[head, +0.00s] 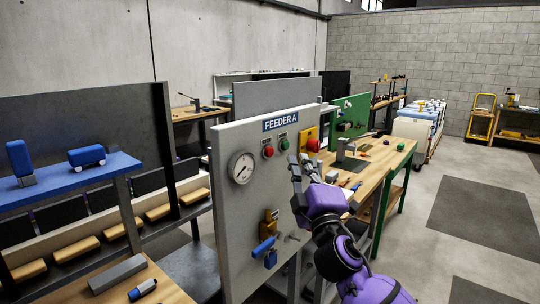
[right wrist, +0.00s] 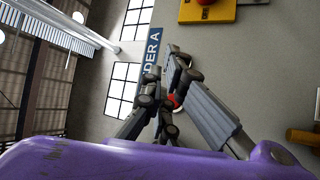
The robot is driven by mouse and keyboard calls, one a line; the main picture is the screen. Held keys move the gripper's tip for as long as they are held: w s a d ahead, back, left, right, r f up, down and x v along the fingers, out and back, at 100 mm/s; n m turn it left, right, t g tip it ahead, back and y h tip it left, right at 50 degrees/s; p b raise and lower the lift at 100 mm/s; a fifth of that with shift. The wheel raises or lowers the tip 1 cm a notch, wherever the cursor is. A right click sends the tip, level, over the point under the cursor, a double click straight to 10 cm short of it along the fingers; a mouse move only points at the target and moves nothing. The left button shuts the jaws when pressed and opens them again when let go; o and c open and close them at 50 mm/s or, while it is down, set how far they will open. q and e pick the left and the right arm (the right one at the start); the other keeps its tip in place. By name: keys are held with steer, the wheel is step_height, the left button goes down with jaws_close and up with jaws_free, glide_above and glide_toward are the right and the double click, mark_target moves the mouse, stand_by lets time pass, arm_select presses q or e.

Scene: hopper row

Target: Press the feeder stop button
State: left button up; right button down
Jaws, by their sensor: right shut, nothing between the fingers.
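A grey upright panel (head: 232,205) carries a blue FEEDER A label (head: 281,119). Below the label are a red round button (head: 267,152) and a green button (head: 284,145). To their right is a yellow box (head: 301,146) with a red knob (head: 313,146). My right gripper (head: 300,159) is in front of the panel, just right of and below the green button. Its fingers are together and empty. In the right wrist view, a red button (right wrist: 171,103) shows partly behind the fingers (right wrist: 175,62). Contact cannot be told. My left gripper is out of view.
A round gauge (head: 241,167) is on the panel's left. A wooden workbench (head: 372,165) with small parts stands behind my right arm. Open floor lies to the right.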

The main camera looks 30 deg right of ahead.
mark_target(269, 152)
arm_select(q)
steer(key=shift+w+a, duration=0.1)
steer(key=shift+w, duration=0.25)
arm_select(e)
steer(key=w, duration=0.1)
steer(key=w+a, duration=0.1)
steer(key=w, duration=0.1)
steer(key=shift+w+a, duration=0.2)
stand_by(0.7)
steer(key=shift+w, duration=0.15)
steer(key=shift+w+a, duration=0.2)
steer(key=shift+w, duration=0.1)
steer(key=shift+w+a, duration=0.15)
steer(key=shift+w, duration=0.2)
stand_by(0.9)
stand_by(0.3)
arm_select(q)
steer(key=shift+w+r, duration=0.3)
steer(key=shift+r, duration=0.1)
arm_select(e)
steer(key=shift+s+d, duration=0.35)
steer(key=shift+s, duration=0.45)
